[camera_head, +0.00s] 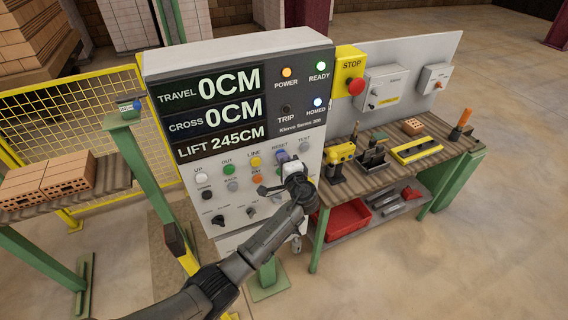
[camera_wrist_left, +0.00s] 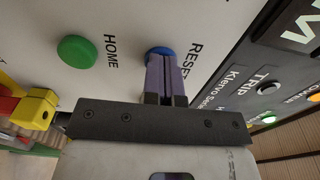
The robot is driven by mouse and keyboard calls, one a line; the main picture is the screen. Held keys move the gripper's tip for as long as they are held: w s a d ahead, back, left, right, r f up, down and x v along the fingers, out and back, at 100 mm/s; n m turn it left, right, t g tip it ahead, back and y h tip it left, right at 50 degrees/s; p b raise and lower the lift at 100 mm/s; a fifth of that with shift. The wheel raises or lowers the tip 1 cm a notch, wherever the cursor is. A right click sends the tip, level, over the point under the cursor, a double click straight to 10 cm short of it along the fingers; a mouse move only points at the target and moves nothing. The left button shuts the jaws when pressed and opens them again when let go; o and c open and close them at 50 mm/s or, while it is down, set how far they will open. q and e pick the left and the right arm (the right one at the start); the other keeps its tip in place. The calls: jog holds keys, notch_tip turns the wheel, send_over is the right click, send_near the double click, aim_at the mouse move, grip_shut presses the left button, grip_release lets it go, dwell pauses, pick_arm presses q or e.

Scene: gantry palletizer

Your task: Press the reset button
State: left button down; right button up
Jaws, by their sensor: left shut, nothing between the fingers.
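The blue reset button (camera_wrist_left: 159,50) sits on the white face of the control panel (camera_head: 222,170), beside the RESET label. My left gripper (camera_head: 283,158) reaches up to the panel at that label. In the left wrist view its two purple fingers (camera_wrist_left: 166,62) are shut together with nothing between them. Their tips overlap the button and hide most of it. The tips are at or very near the button; I cannot tell whether they touch it or whether it is pressed in. My right gripper is not in view.
A green button (camera_wrist_left: 77,51) labelled HOME is close beside. The display (camera_head: 212,111) reads 0CM, 0CM and 245CM. The READY lamp (camera_head: 321,66) glows green; the TRIP lamp (camera_head: 286,109) is dark. A red stop button (camera_head: 356,86) and a workbench (camera_head: 390,165) with tools stand to the right.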

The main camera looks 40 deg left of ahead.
pick_arm(q)
jog(key=shift+w+a+f, duration=0.1)
jog(key=shift+a+f, duration=0.15)
jog(key=shift+a, duration=0.2)
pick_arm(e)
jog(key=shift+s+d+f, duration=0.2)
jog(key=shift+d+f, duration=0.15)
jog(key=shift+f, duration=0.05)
pick_arm(q)
jog(key=b+v, duration=0.2)
jog(key=v, duration=1.3)
jog(key=shift+w, duration=0.3)
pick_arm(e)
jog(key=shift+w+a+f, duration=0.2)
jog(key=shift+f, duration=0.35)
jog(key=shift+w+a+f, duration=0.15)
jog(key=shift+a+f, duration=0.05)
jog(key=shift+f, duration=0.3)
pick_arm(q)
jog(key=shift+d, duration=0.1)
